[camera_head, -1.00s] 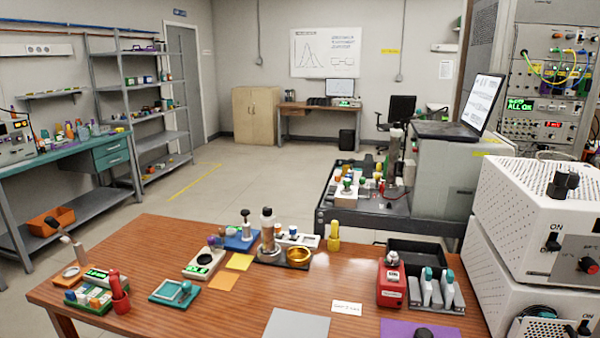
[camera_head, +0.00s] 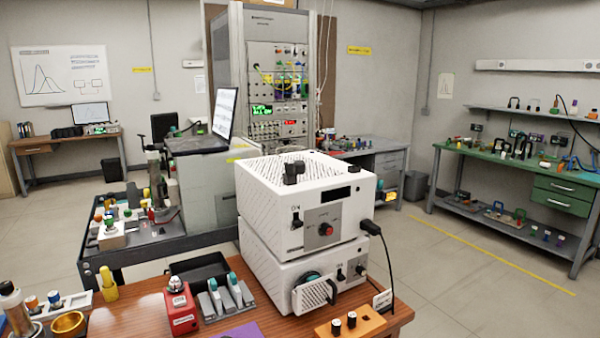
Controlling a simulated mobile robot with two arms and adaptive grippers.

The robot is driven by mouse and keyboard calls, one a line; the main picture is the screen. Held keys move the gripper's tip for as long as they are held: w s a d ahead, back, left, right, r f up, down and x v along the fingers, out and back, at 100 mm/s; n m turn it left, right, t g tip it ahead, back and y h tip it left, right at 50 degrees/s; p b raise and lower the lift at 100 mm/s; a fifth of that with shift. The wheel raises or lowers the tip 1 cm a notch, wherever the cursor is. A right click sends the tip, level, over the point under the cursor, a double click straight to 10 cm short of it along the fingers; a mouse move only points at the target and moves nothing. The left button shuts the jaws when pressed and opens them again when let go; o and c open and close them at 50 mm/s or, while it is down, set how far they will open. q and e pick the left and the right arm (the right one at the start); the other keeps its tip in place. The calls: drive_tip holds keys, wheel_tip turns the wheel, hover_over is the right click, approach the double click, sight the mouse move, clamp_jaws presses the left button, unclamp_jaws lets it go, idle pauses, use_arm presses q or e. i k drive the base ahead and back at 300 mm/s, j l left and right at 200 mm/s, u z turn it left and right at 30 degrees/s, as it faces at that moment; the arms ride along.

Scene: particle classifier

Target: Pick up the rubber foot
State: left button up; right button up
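I cannot tell for sure which thing is the rubber foot. Small dark candidates show: a black knob-like piece (camera_head: 292,172) on top of the white stacked instrument (camera_head: 290,205), and two black-topped pieces (camera_head: 343,322) standing on an orange block (camera_head: 365,325) at the table's front right. The instrument stands on the wooden table (camera_head: 130,312). Neither of my grippers is in view.
A red device (camera_head: 180,308), a black tray (camera_head: 200,268) and a grey rack (camera_head: 226,300) stand left of the instrument. A purple mat (camera_head: 240,331) is cut off below. A black cable (camera_head: 385,250) hangs at its right. Floor is free toward the green bench (camera_head: 520,170).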

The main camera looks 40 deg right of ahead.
sight(300, 165)
drive_tip(key=z, duration=1.1)
